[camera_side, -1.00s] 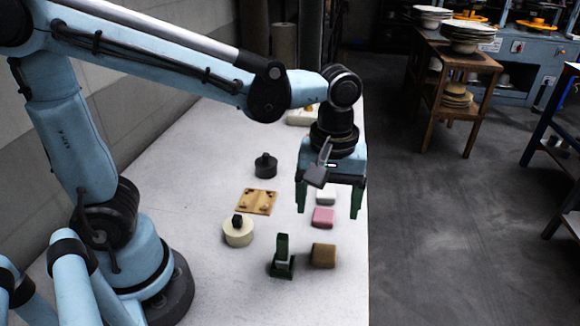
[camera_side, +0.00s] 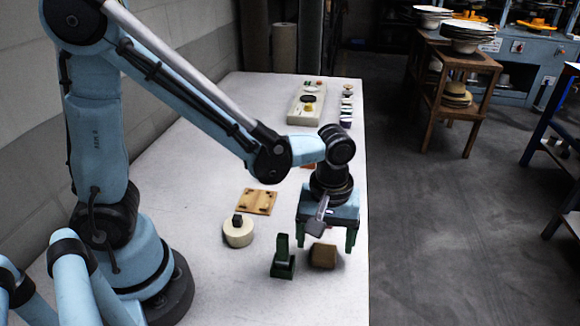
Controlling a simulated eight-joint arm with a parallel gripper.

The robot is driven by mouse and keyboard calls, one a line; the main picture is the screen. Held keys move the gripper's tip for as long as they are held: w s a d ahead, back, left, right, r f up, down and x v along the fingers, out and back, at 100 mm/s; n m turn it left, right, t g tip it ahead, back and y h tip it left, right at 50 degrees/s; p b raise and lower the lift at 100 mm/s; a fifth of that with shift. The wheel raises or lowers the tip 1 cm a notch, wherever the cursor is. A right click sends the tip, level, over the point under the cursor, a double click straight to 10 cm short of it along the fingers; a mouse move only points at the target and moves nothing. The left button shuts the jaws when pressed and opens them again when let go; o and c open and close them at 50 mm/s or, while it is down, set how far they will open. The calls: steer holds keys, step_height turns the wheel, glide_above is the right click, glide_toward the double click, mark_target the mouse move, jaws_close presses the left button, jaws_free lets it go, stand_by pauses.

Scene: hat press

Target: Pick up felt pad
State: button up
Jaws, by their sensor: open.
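A brown block (camera_side: 322,257), which may be the felt pad, lies on the white table (camera_side: 200,215) near its right edge. Its fine surface is too small to make out. My gripper (camera_side: 325,243) points down with its green fingers spread, empty. It appears just over or behind the block, its fingertips near the height of the block's top in the picture. I cannot tell whether the fingers straddle it. The gripper body hides the table behind it.
A green stand (camera_side: 283,262) is close left of the brown block. A round cream piece with a dark knob (camera_side: 238,232) and a wooden board (camera_side: 257,202) lie further left. A pale long tray (camera_side: 306,104) and a row of small items (camera_side: 347,105) are at the back.

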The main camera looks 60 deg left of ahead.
mark_target(324, 254)
steer(key=shift+d+f, duration=0.1)
steer(key=shift+f, duration=1.65)
steer(key=c, duration=1.1)
